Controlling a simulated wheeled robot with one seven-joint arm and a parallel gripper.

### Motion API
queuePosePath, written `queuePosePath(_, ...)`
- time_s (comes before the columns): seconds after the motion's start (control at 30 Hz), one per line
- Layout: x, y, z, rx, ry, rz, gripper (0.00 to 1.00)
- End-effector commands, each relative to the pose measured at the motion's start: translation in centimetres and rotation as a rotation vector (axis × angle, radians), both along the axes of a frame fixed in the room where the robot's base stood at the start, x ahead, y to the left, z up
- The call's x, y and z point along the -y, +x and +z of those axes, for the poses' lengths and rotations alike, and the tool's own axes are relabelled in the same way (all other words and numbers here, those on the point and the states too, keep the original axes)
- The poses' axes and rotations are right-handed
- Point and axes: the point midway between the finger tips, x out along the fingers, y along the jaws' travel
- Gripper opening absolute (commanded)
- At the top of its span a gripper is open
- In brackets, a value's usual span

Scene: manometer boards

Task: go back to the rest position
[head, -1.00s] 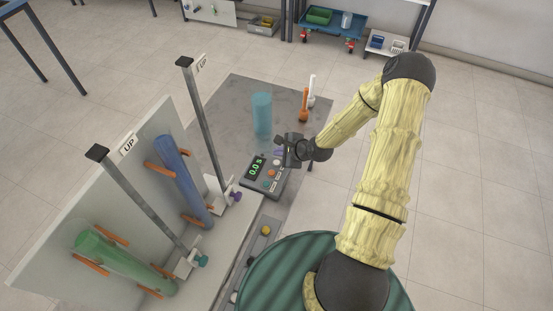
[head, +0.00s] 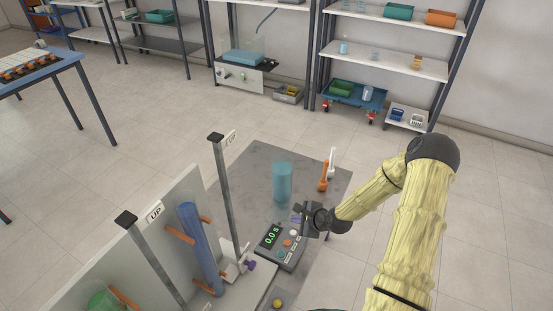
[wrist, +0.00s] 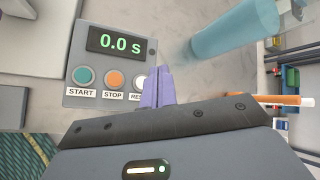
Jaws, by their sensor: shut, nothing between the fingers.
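My gripper (head: 298,219) is over the right side of the grey timer box (head: 281,246) in the head view. In the wrist view its purple fingers (wrist: 157,87) are together and empty, beside the white button, whose label they partly cover. The timer display (wrist: 120,42) reads 0.0 s. The START button (wrist: 83,76) is teal and the STOP button (wrist: 115,79) is orange. I cannot tell whether the fingers touch the box.
A teal cylinder (head: 282,182) stands behind the timer, with orange (head: 324,176) and white (head: 332,162) slim items to its right. The tilted boards with a blue tube (head: 198,245) and a green tube (head: 104,301) are at left. Shelves line the wall; floor at right is clear.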

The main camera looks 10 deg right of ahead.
Motion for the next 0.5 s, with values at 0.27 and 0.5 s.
queuePosePath(0.27,0.0,-0.6,0.9,0.001,-0.093,0.083,0.0)
queuePosePath(0.5,0.4,-3.3,4.5,-0.002,-0.416,0.391,0.0)
